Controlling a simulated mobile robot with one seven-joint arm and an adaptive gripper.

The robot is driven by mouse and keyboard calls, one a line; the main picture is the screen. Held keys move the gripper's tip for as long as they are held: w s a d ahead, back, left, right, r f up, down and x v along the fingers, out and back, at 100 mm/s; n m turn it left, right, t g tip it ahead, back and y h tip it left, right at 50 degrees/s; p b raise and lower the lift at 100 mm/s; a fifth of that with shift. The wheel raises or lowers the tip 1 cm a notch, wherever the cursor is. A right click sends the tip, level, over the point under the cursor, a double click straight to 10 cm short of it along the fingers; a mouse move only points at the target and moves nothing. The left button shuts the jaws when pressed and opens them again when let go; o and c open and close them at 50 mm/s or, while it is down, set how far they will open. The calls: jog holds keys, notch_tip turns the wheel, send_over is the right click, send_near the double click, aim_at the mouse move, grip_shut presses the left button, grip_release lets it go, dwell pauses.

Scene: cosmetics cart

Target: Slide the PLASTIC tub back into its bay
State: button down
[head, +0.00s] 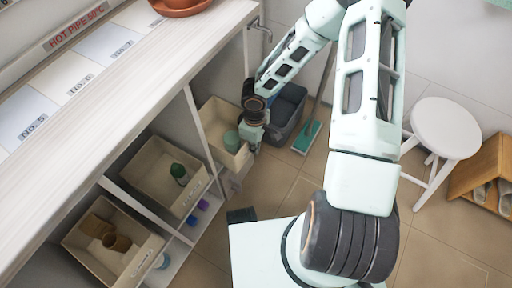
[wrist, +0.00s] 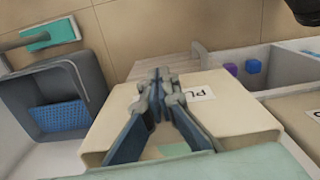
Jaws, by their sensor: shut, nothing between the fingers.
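The PLASTIC tub (head: 214,118) is the beige tub in the far bay under the counter, with a teal cup (head: 232,141) inside. The tub's front end appears to stand out from the bay. My gripper (head: 254,133) is shut and empty at the tub's front end. In the wrist view, its fingertips (wrist: 159,78) lie across the front wall; I cannot tell if they touch it.
A grey bin (head: 290,112) stands beyond the tub, near a teal mop head (head: 307,138). Nearer bays hold a tub (head: 143,163) with a green bottle and another (head: 83,234) with brown cups. Purple and blue blocks (head: 203,204) lie low. A white stool (head: 446,128) stands right.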

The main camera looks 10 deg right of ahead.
aim_at(236, 139)
jog(key=w+a, duration=0.1)
jog(key=a, duration=0.1)
jog(key=w+a, duration=0.1)
jog(key=a, duration=0.1)
jog(key=w+a, duration=0.2)
jog(key=shift+a, duration=0.1)
dwell(0.4)
jog(key=s+d, duration=0.6)
jog(key=d, duration=0.3)
jog(key=s+d+r+m+h+p, duration=0.1)
jog(key=s+d+r+m+p, duration=0.1)
jog(key=r, duration=0.6)
jog(key=s+d+r+m+g+h+p, duration=0.1)
jog(key=s+d+r+m+p, duration=0.1)
jog(key=r+p, duration=0.4)
jog(key=s+d+r+m+h+p, duration=0.1)
jog(key=d+r+p, duration=0.3)
jog(key=r, duration=0.6)
jog(key=shift+s+d+r+m+g+h, duration=0.3)
jog(key=shift+s+r+m, duration=0.1)
jog(key=shift+m, duration=0.2)
